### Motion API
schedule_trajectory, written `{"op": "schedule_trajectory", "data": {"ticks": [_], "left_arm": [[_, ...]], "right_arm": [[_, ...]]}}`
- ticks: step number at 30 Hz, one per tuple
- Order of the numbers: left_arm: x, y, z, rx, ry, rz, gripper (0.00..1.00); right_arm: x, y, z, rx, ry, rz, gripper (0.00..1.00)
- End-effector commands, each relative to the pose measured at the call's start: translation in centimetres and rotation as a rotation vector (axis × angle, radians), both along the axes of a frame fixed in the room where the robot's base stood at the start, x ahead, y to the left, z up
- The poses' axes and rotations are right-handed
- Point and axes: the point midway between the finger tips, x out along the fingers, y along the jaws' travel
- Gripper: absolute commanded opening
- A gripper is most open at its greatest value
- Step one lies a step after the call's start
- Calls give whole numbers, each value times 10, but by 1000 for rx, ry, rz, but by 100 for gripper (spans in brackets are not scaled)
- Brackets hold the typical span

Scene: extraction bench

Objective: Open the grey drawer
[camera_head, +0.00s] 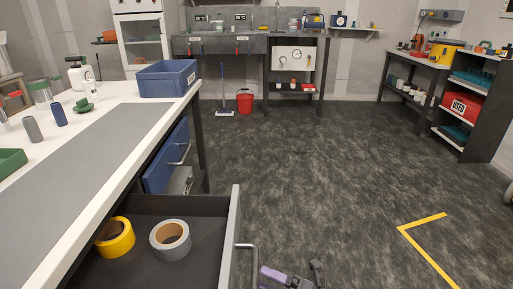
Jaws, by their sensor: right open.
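The grey drawer (231,240) under the near part of the bench stands pulled out, its inside showing. It holds a yellow tape roll (115,238) and a grey tape roll (170,240). Its bar handle (247,247) is on the outer face, towards the right. My right gripper (294,276) is at the bottom edge, just right of the handle and apart from it in the picture. Its fingers are spread and nothing shows between them; the rest of it is cut off. My left gripper is not in view.
A blue drawer (163,165) farther along the bench also stands out a little. The white bench (125,93) carries a blue bin (167,80), bottles and a green tray (10,161). The dark floor (330,180) to the right is clear, with yellow tape marking (425,247).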

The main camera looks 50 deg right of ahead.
Motion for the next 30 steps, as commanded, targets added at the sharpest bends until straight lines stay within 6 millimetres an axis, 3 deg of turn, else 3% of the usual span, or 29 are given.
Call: {"op": "schedule_trajectory", "data": {"ticks": [4, 9, 24, 26, 29, 30], "left_arm": [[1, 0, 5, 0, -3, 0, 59], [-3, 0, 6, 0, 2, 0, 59], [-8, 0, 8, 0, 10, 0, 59], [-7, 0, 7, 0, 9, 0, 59], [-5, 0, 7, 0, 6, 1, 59], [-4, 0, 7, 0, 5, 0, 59]], "right_arm": [[-37, -10, -7, 0, 4, -2, 58], [-62, -17, -12, 0, 1, -2, 58], [-66, -18, -17, 13, 18, -10, 58], [-67, -18, -36, 78, 105, -54, 58], [-85, -14, -110, 304, 427, -225, 58], [-102, -8, -147, 410, 591, -315, 58]]}}
